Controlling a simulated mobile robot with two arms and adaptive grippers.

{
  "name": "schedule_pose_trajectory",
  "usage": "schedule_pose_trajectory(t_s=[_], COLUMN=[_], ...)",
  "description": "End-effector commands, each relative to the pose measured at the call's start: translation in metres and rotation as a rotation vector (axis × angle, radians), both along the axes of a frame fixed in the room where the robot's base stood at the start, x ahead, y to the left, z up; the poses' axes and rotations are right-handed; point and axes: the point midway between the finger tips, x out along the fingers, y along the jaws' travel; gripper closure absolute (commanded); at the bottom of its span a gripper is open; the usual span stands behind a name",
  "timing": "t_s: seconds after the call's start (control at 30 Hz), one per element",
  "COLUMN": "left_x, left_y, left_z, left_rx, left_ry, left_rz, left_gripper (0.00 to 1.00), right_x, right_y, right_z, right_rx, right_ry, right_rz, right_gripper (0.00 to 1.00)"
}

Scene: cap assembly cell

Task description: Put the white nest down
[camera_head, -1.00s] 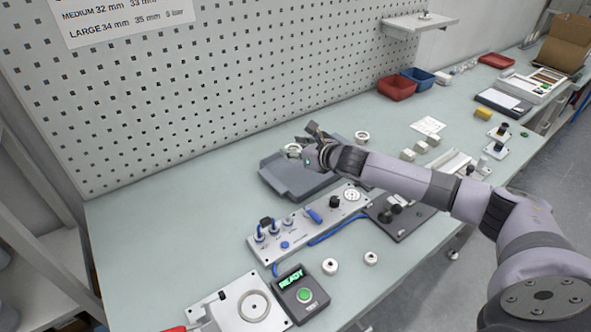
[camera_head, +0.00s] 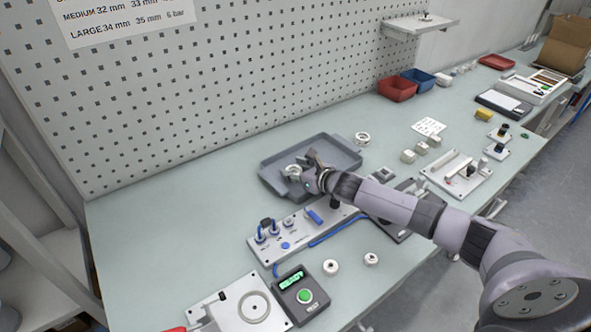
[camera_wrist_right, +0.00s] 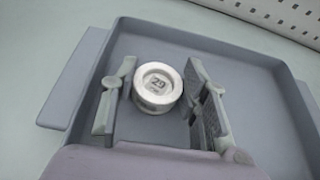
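The white nest (camera_wrist_right: 153,107), a round ring with a number on its middle, is inside the grey tray (camera_head: 347,142). It also shows in the head view (camera_head: 291,171), partly covered by the gripper. My right gripper (camera_head: 303,165) is low over the tray. In the right wrist view its two fingers (camera_wrist_right: 158,90) stand on either side of the nest. A narrow gap shows on the nest's left side, so the fingers look open around it. The right side is very close to the pad. The nest looks level; its underside is hidden. My left gripper is not in view.
A panel with blue cables (camera_head: 290,239) lies just in front of the tray. Another ring (camera_head: 362,138) is beside the tray's far right corner. The pegboard (camera_head: 200,90) rises behind.

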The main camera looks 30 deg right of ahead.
Motion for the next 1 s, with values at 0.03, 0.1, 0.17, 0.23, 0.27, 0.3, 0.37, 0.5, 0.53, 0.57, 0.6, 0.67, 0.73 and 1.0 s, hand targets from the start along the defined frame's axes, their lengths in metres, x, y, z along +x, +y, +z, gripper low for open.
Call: schedule_pose_trajectory(t_s=[0.03,0.1,0.17,0.23,0.27,0.3,0.37,0.5,0.53,0.57,0.6,0.67,0.73,1.0], left_x=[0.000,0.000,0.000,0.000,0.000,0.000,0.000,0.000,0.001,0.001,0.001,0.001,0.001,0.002], left_y=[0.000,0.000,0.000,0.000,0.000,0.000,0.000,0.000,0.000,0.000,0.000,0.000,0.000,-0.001], left_z=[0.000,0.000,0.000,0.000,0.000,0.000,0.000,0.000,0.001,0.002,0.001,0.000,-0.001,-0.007], left_rx=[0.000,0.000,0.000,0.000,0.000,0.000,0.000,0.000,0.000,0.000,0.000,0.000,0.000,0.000], left_ry=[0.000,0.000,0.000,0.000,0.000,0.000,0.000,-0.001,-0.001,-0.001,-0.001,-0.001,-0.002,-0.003], left_rz=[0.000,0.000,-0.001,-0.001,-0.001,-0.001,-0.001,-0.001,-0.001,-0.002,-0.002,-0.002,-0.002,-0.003], left_gripper=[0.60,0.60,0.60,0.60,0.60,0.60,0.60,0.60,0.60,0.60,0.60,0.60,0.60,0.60], right_x=[0.000,0.000,0.000,0.000,0.000,0.000,0.000,0.000,0.000,0.000,-0.002,-0.007,-0.015,-0.065], right_y=[0.000,0.000,0.000,0.000,0.000,0.000,0.000,0.000,0.000,0.000,-0.001,-0.003,-0.004,-0.014], right_z=[0.000,0.000,0.000,0.000,0.000,0.000,0.000,0.001,0.001,0.002,0.002,0.003,0.006,0.025], right_rx=[0.000,-0.001,-0.001,-0.001,-0.001,-0.001,-0.001,0.000,0.000,0.000,-0.001,-0.003,-0.002,-0.006], right_ry=[0.001,0.001,0.001,0.001,0.001,0.001,0.001,0.000,0.000,0.000,0.001,0.001,0.001,0.003], right_rz=[0.000,-0.001,-0.001,-0.001,-0.001,-0.001,-0.001,-0.001,-0.001,-0.001,-0.001,-0.001,0.000,0.001], right_gripper=[0.54,0.49,0.45,0.41,0.41,0.41,0.41,0.41,0.41,0.41,0.41,0.41,0.41,0.41])
